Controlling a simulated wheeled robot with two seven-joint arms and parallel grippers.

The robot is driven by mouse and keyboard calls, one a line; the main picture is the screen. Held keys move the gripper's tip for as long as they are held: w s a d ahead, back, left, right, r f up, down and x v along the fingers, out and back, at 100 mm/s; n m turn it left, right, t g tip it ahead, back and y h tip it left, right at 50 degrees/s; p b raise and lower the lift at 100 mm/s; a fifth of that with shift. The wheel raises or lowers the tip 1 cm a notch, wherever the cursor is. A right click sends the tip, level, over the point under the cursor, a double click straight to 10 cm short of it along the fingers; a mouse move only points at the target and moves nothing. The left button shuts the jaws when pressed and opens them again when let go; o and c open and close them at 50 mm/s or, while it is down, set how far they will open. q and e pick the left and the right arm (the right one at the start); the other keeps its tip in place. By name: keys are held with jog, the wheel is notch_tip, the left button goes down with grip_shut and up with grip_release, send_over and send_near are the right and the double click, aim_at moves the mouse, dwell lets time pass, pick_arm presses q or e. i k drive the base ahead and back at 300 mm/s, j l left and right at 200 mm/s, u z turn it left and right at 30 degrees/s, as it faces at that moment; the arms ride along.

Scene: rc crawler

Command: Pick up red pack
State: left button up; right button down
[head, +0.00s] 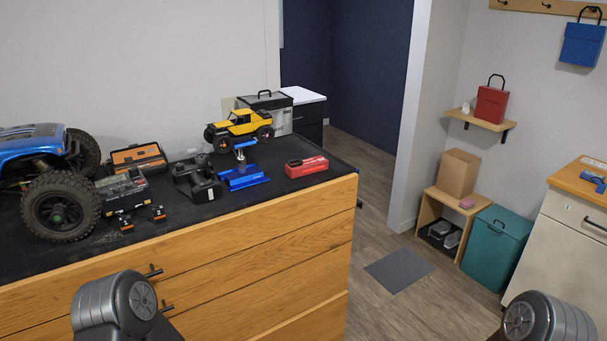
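A red pack (306,166), a low box with a dark marking on its front, lies flat near the right end of the black-topped wooden bench (260,208). Nothing touches it. A red lunch-bag-like box (491,105) with a black handle stands on a small wall shelf at the right. Neither of my grippers is in view; only grey rounded parts of my arms show at the bottom left and bottom right.
Left of the red pack are a blue stand (242,178), a black controller (196,180), a yellow toy truck (240,126) and a large blue crawler (48,175). A teal bin (496,248) and grey mat (399,270) are on the floor. Bench top right of the pack is clear.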

aim_at(296, 168)
jog(key=i+l+z, duration=0.25)
jog(key=i, duration=0.4)
jog(key=i+z, duration=0.25)
jog(key=i, duration=0.35)
